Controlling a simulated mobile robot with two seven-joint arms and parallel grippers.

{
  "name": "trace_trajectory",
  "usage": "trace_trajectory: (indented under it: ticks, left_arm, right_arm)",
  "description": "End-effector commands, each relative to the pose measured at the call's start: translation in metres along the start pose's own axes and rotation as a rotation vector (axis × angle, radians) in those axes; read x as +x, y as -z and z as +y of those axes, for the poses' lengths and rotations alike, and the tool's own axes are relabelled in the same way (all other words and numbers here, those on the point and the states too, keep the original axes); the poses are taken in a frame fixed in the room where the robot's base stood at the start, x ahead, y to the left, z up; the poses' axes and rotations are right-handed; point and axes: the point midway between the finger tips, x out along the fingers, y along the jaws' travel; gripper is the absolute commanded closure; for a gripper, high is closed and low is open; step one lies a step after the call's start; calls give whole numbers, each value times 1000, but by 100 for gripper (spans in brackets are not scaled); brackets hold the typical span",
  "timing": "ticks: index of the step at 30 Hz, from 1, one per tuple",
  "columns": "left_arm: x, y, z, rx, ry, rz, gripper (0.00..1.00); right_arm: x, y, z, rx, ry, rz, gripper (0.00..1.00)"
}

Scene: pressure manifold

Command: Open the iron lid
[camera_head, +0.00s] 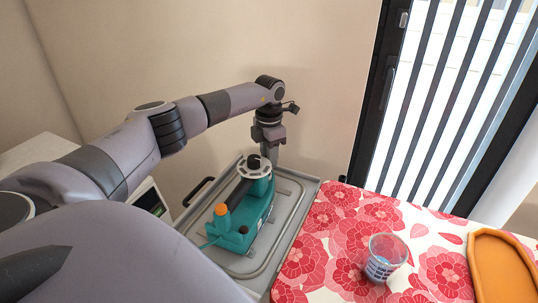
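A teal appliance (250,213), which looks like the iron, rests on a grey metal tray (287,225). It has an orange knob (221,209) at its near left end and a small dark round part (243,229) beside it. A pale ring with a dark knob in its middle (253,163) sits on its far upper end. I cannot tell which part is the lid. My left gripper (273,158) points down just behind and right of the pale ring. Its fingertips are small and partly hidden, so its opening and any contact are unclear. My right gripper is not in view.
A red-flowered table (330,240) stands right of the tray, with a clear patterned cup (384,257) and an orange tray (500,268). A dark handle (198,190) and a small dark screen (151,202) are left of the appliance. A wall and barred window are behind.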

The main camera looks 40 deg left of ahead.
Motion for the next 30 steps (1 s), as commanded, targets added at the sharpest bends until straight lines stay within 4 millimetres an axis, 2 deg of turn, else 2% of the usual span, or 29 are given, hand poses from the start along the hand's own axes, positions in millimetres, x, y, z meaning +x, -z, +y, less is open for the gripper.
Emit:
trace_trajectory:
  ticks: [3,4,6,17,27,30]
  left_arm:
    - [-1,-1,0,-1,0,-3,100]
    - [-1,-1,0,-1,0,-3,66]
    - [-1,-1,0,-1,0,-3,47]
    - [-6,-1,0,-1,0,-2,47]
    - [-58,-1,0,-2,-1,-5,47]
    - [-68,-1,0,-1,-1,-4,47]
  right_arm:
    - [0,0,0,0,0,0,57]
    - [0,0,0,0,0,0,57]
    - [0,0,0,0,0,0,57]
    - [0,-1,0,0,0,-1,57]
    - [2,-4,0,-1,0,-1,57]
    - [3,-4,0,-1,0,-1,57]
